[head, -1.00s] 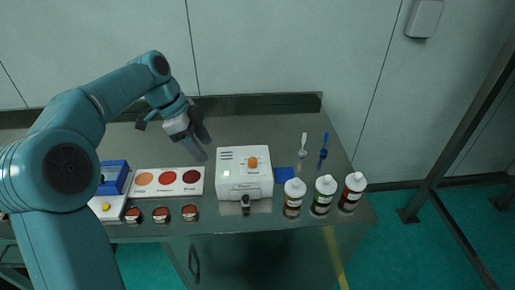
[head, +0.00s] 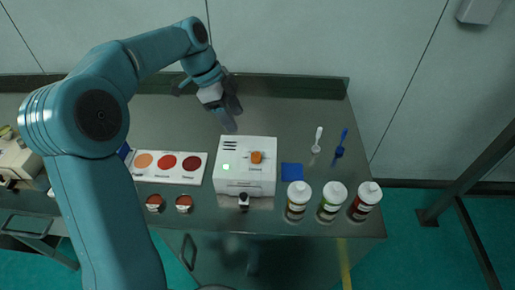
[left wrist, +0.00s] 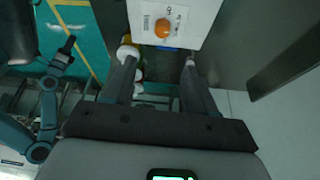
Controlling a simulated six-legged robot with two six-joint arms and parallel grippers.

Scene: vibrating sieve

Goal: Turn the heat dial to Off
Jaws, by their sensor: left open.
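The heat dial is an orange knob (head: 256,157) on top of a white box (head: 233,178) with a lit green light. In the left wrist view the orange knob (left wrist: 162,28) shows on the white panel (left wrist: 197,12), ahead of the fingers; the small print around it is too blurred to read. My left gripper (head: 230,121) is just behind and left of the box in the head view, apart from the knob. In the left wrist view its two fingers (left wrist: 160,58) are spread with nothing between them. My right gripper does not show clearly.
Several bottles (head: 330,201) stand right of the box, beside a blue pad (head: 292,171). A white spoon (head: 317,139) and a blue one (head: 341,143) lie behind them. A color card (head: 169,166) and small jars (head: 154,203) lie to the left. The table's back is clear.

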